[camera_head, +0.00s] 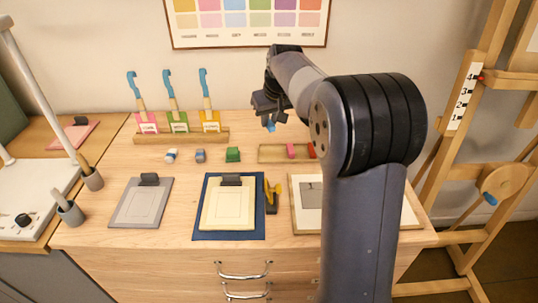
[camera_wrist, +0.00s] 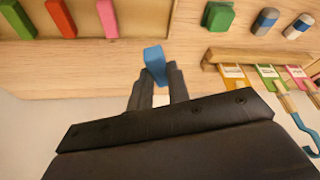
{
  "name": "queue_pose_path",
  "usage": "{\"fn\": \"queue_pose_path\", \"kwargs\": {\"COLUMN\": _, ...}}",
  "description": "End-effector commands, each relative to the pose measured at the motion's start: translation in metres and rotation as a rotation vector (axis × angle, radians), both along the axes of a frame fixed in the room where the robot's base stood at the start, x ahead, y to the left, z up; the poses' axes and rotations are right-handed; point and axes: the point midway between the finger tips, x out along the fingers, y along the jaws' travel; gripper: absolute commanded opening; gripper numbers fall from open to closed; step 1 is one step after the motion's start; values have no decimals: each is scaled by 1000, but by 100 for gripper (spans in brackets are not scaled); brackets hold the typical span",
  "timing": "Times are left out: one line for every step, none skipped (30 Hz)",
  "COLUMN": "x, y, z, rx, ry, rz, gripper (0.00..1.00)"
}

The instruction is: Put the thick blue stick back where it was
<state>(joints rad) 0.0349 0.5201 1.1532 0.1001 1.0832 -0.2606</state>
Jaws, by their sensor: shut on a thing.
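My gripper (camera_head: 269,117) is shut on the thick blue stick (camera_head: 270,126). In the wrist view my gripper (camera_wrist: 159,84) has its fingertips around the blue stick (camera_wrist: 154,63), which juts out beyond them. The stick is held in the air above the back of the table, behind the wooden stick tray (camera_head: 270,153). In the wrist view the tray (camera_wrist: 145,18) holds a pink stick (camera_wrist: 107,18), a red stick (camera_wrist: 60,18) and a green stick (camera_wrist: 16,18). A bare stretch of tray lies beside the pink stick, on its left in the head view.
A green block (camera_head: 233,155) and two small banded blocks stand left of the tray. A wooden rack (camera_head: 182,136) with blue-hooked tools stands at the back left. Boards and a yellow-and-black tool (camera_head: 272,197) lie in front. My arm hides the tray's right end in the head view.

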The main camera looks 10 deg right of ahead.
Motion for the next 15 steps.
{"fn": "queue_pose_path", "kwargs": {"x": -1, "y": 0, "z": -8, "rx": -1, "ry": 6, "rz": 1, "gripper": 0}}
{"fn": "queue_pose_path", "kwargs": {"x": -1, "y": 0, "z": -14, "rx": 0, "ry": 7, "rz": 2, "gripper": 0}}
{"fn": "queue_pose_path", "kwargs": {"x": -2, "y": 0, "z": -22, "rx": 0, "ry": 9, "rz": 1, "gripper": 0}}
{"fn": "queue_pose_path", "kwargs": {"x": -2, "y": 0, "z": -28, "rx": 0, "ry": 8, "rz": 1, "gripper": 0}}
{"fn": "queue_pose_path", "kwargs": {"x": -2, "y": 0, "z": -34, "rx": 0, "ry": 9, "rz": 1, "gripper": 0}}
{"fn": "queue_pose_path", "kwargs": {"x": -1, "y": 0, "z": -41, "rx": 0, "ry": 8, "rz": 1, "gripper": 0}}
{"fn": "queue_pose_path", "kwargs": {"x": -1, "y": 0, "z": -45, "rx": 0, "ry": 7, "rz": 1, "gripper": 0}}
{"fn": "queue_pose_path", "kwargs": {"x": -1, "y": 0, "z": -49, "rx": 1, "ry": 6, "rz": 0, "gripper": 0}}
{"fn": "queue_pose_path", "kwargs": {"x": -1, "y": 0, "z": -54, "rx": 1, "ry": 6, "rz": 0, "gripper": 0}}
{"fn": "queue_pose_path", "kwargs": {"x": -1, "y": 0, "z": -56, "rx": 1, "ry": 5, "rz": 0, "gripper": 0}}
{"fn": "queue_pose_path", "kwargs": {"x": -1, "y": 0, "z": -58, "rx": 1, "ry": 5, "rz": 1, "gripper": 0}}
{"fn": "queue_pose_path", "kwargs": {"x": -1, "y": 0, "z": -60, "rx": 0, "ry": 4, "rz": 0, "gripper": 0}}
{"fn": "queue_pose_path", "kwargs": {"x": -1, "y": 0, "z": -62, "rx": 0, "ry": 4, "rz": 0, "gripper": 0}}
{"fn": "queue_pose_path", "kwargs": {"x": -1, "y": 0, "z": -65, "rx": 1, "ry": 5, "rz": 1, "gripper": 0}}
{"fn": "queue_pose_path", "kwargs": {"x": -1, "y": 0, "z": -70, "rx": 1, "ry": 6, "rz": 1, "gripper": 0}}
